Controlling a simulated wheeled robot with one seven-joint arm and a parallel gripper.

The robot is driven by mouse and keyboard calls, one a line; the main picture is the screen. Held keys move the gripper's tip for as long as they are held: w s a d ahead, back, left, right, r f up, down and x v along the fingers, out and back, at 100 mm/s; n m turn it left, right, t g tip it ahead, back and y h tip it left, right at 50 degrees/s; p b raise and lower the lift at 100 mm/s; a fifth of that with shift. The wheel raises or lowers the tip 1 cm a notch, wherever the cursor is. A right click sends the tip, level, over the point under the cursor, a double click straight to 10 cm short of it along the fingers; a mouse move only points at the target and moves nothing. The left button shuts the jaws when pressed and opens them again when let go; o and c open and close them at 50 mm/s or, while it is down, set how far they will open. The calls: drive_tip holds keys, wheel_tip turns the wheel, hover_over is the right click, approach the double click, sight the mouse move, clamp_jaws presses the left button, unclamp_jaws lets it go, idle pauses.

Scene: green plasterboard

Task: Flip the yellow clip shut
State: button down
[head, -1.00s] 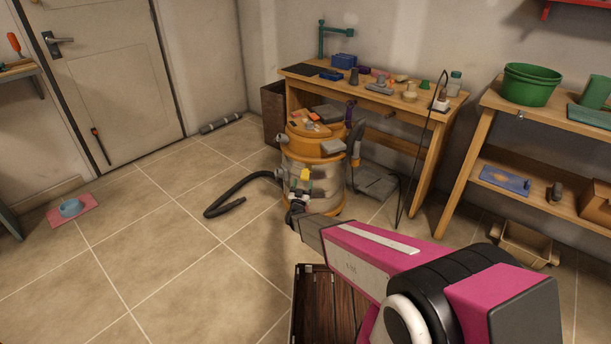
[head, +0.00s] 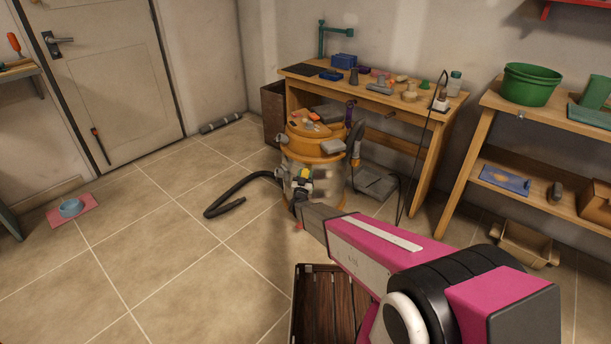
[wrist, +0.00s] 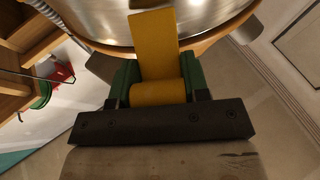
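The yellow clip (wrist: 156,45) fills the upper middle of the wrist view, a flat strap rising from a rounded yellow part against the shiny metal drum. In the head view the clip (head: 304,173) is a small yellow patch on the front of the orange-topped shop vacuum (head: 318,147). My gripper (wrist: 158,92) is at the clip's lower end, with green-sided parts to the left and right of the rounded yellow part. Whether its fingers press on the clip or only flank it I cannot tell. In the head view my gripper (head: 298,196) is small and partly merges with the vacuum's front.
A black hose (head: 238,195) lies on the tiles left of the vacuum. A wooden workbench (head: 400,100) with tools stands behind it. A slatted crate (head: 312,275) is below my arm. A dark cable hangs right of the vacuum. The floor at left is mostly clear.

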drive_tip(key=shift+r, duration=0.1)
drive_tip(key=shift+w+r+g, duration=0.15)
drive_tip(key=shift+r+g, duration=0.4)
drive_tip(key=shift+g, duration=0.65)
drive_tip(key=shift+w+d+r+g+y, duration=0.1)
drive_tip(key=shift+w+r+g+y, duration=0.2)
drive_tip(key=shift+g, duration=0.5)
drive_tip(key=shift+w+r+g+y, duration=0.15)
drive_tip(key=shift+w+g+y, duration=0.1)
drive_tip(key=shift+g, duration=0.55)
drive_tip(key=c, duration=0.6)
unclamp_jaws()
drive_tip(key=shift+s, duration=0.1)
drive_tip(key=v, duration=1)
drive_tip(key=shift+s, duration=0.25)
drive_tip(key=shift+r, duration=0.1)
